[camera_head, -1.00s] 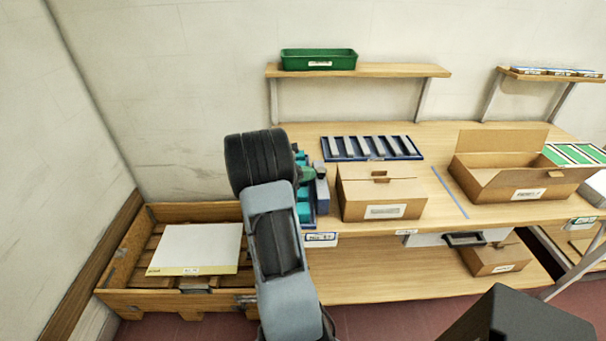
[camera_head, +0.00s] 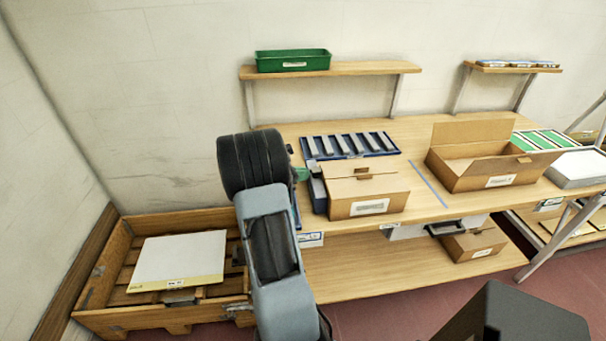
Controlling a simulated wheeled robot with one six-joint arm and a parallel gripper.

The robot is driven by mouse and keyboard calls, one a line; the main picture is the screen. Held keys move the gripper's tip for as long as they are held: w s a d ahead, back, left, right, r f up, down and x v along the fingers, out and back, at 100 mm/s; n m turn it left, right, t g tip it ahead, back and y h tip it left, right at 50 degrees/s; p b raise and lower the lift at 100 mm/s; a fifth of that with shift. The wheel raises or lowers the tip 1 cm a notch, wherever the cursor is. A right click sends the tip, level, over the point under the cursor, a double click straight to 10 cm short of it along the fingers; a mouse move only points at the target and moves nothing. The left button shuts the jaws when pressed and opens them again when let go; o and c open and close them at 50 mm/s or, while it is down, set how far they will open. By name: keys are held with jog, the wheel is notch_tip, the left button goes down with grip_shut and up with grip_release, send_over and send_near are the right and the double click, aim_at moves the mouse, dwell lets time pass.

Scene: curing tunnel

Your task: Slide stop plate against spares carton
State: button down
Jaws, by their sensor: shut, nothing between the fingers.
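A closed brown carton (camera_head: 366,194) with a white label stands on the bench, just right of my arm. A second brown carton (camera_head: 478,176) stands open further right; both labels are too small to read, so I cannot tell which is the spares carton. A narrow grey-blue block (camera_head: 318,192) stands close to the closed carton's left side; it may be the stop plate, and I cannot tell whether they touch. A small green part (camera_head: 302,174) shows beside it. My arm covers the area to the left, and my gripper is hidden behind it.
A blue rack of grey bars (camera_head: 350,146) lies behind the closed carton. A blue line (camera_head: 430,184) marks the bench between the cartons. A wooden crate (camera_head: 160,320) with a white panel (camera_head: 180,260) stands at left. A green bin (camera_head: 292,61) sits on the shelf.

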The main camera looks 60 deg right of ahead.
jog(key=v, duration=0.4)
jog(key=f+v, duration=0.1)
jog(key=v, duration=0.7)
jog(key=shift+w+a+f, duration=0.2)
jog(key=shift+v, duration=0.95)
jog(key=shift+s, duration=0.1)
jog(key=s+a+r+m+t+y, duration=0.1)
jog(key=s+a+m+t+y, duration=0.1)
jog(key=a, duration=0.8)
jog(key=s+a+m+t+y, duration=0.2)
jog(key=a+m+t+y, duration=0.3)
jog(key=a, duration=0.5)
jog(key=s+a+r+m+t+y, duration=0.1)
jog(key=s+a+m+t+y, duration=0.2)
jog(key=a, duration=0.8)
jog(key=shift+r+m+t+y+p, duration=0.35)
jog(key=shift+m+t+y, duration=0.2)
jog(key=shift+y, duration=0.45)
